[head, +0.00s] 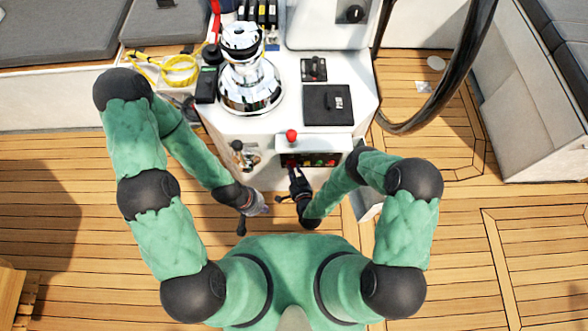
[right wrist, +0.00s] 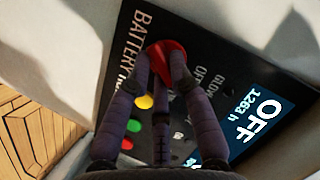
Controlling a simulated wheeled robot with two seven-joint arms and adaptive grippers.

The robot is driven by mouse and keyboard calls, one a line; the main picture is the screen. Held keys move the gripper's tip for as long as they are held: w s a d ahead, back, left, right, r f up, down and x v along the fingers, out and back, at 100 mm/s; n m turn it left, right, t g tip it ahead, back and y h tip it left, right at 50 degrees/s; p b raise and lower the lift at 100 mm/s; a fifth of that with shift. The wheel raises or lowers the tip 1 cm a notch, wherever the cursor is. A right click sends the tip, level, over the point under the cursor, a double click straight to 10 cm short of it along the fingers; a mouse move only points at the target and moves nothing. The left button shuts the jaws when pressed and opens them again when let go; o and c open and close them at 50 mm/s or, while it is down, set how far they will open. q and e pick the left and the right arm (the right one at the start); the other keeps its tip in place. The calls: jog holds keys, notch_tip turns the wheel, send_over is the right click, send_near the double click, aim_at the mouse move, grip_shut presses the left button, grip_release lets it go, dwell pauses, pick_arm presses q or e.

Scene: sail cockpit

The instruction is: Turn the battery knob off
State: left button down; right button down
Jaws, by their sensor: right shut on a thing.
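A red knob (right wrist: 166,62) sits on a black panel (right wrist: 262,78) beside the word BATTERY in the right wrist view. My right gripper (right wrist: 160,72) is shut on this knob, with fingers around its sides. The knob's pointer direction is hidden by the fingers. In the head view my right gripper (head: 294,174) is at the left part of the panel on the front of the white console (head: 212,122). My left gripper (head: 252,218) hangs over the wooden floor to the left and lower, apart from the panel; its jaws are too small to read.
A display (right wrist: 258,118) on the panel reads OFF and 1263 h. Yellow (right wrist: 144,102), green (right wrist: 134,125) and red (right wrist: 127,144) round lights or buttons lie beside the fingers. A red-topped lever (head: 291,135) stands above the panel. A steering wheel (head: 448,80) is to the right.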

jog(key=shift+a+r+n+h+p, duration=0.1)
jog(key=shift+n+h+p, duration=0.1)
jog(key=shift+n+h, duration=0.3)
jog(key=shift+r+n+h+p, duration=0.1)
jog(key=shift+n+h+p, duration=0.1)
jog(key=shift+n, duration=0.5)
jog(key=shift+n+h, duration=1)
jog(key=shift+n, duration=0.3)
jog(key=shift+w, duration=0.1)
jog(key=c, duration=1.1)
grip_release()
jog(key=shift+a, duration=0.1)
jog(key=shift+v, duration=3.8)
jog(key=shift+r, duration=0.15)
